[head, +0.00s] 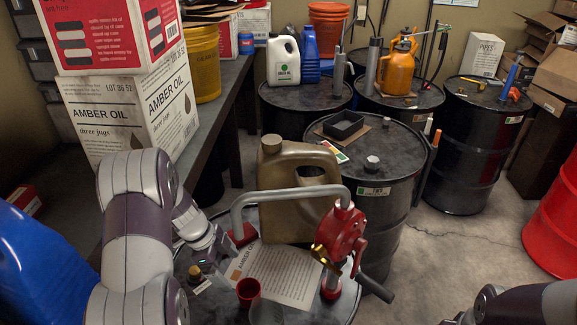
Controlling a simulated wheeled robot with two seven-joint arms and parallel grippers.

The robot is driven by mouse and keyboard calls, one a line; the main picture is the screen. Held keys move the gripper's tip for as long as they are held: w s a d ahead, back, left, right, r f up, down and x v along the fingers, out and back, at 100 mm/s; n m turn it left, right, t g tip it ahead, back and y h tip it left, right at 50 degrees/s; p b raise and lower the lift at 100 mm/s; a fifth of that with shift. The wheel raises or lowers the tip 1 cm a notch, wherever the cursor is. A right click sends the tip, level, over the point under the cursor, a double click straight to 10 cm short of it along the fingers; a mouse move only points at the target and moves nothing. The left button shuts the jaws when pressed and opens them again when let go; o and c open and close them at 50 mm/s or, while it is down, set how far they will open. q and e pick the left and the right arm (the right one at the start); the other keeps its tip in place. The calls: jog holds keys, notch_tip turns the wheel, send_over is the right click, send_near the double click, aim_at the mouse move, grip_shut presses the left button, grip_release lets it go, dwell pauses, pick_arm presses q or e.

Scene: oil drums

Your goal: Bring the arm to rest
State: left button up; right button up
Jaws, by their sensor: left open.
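My left arm (138,220) comes in from the left and bends down over the nearest drum. My left gripper (218,262) is low over the left part of that drum's top, left of the tan jug (292,180) and close to a printed sheet (283,276). It is open, and I see nothing between its fingers, though they are small and partly hard to make out. Part of my right arm (520,303) shows in the bottom right corner; its gripper is out of view.
A red hand pump (341,235) with a grey bent pipe stands on the nearest drum, with a red cup (248,291) and a small brown-topped bottle (195,273). An Amber Oil box (95,112) sits on the bench at left. Black drums (372,185) stand behind.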

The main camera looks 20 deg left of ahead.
pick_arm(q)
jog(key=w+a+n+t+y, duration=0.3)
jog(key=w+n+t, duration=0.1)
jog(key=w, duration=0.1)
jog(key=s+d+r+n+g+b, duration=0.1)
jog(key=s+d+r+n+g, duration=0.1)
jog(key=s+d+n, duration=0.3)
jog(key=s+d+r+n+g+y+b, duration=0.1)
jog(key=s+d+r+n, duration=0.4)
jog(key=s+d, duration=0.5)
jog(key=s+n, duration=0.1)
jog(key=s, duration=0.1)
jog(key=shift+s+d+g, duration=0.25)
jog(key=shift+s+g, duration=0.15)
